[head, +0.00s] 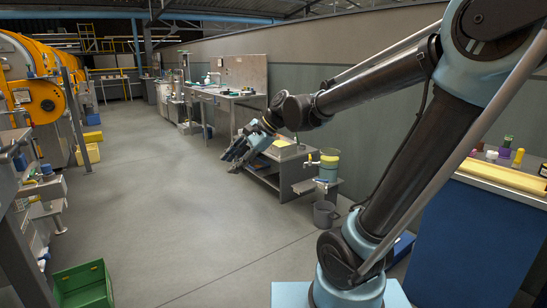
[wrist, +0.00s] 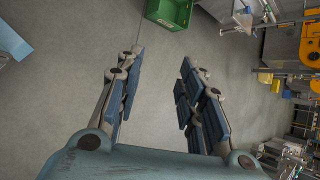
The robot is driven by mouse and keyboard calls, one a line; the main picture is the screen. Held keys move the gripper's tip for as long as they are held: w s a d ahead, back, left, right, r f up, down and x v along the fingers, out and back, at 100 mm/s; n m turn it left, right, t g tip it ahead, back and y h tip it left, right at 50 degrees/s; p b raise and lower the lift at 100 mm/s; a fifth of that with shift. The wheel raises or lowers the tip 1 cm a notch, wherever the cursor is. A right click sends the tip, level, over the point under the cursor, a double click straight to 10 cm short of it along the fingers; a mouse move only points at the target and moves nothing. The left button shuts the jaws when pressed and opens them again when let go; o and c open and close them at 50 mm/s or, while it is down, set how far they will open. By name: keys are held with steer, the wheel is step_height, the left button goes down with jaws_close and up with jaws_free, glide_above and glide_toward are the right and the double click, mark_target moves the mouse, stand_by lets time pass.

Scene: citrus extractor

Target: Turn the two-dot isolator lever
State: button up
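I cannot make out the two-dot isolator lever in either view. No dot markings are readable at this size. My gripper (head: 233,160) hangs in the air over the aisle in the head view, in front of the low grey bench on the right. In the wrist view my gripper (wrist: 162,60) is open, with its blue-padded fingers wide apart. Only bare floor shows between the fingers, and nothing is held.
A green crate (head: 84,284) stands on the floor at lower left. Yellow-orange machinery (head: 42,100) and shelves line the left side. A low bench (head: 278,184), a grey bucket (head: 325,215) and a blue cabinet (head: 462,240) are on the right. The middle aisle is clear.

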steer(key=s+d+f+n+h, duration=0.3)
steer(key=s+d+f, duration=0.1)
steer(key=d, duration=0.6)
steer(key=s+d+f+n+t+h, duration=0.1)
steer(key=s+d+f+n+h, duration=0.2)
steer(key=d+f, duration=0.4)
steer(key=s+d+f+n+h, duration=0.2)
steer(key=s+d+f, duration=0.3)
steer(key=d, duration=1)
steer(key=shift+f+n+t+h, duration=0.15)
steer(key=shift+n+t+h, duration=0.25)
steer(key=shift+n, duration=0.3)
steer(key=shift+s+a, duration=0.1)
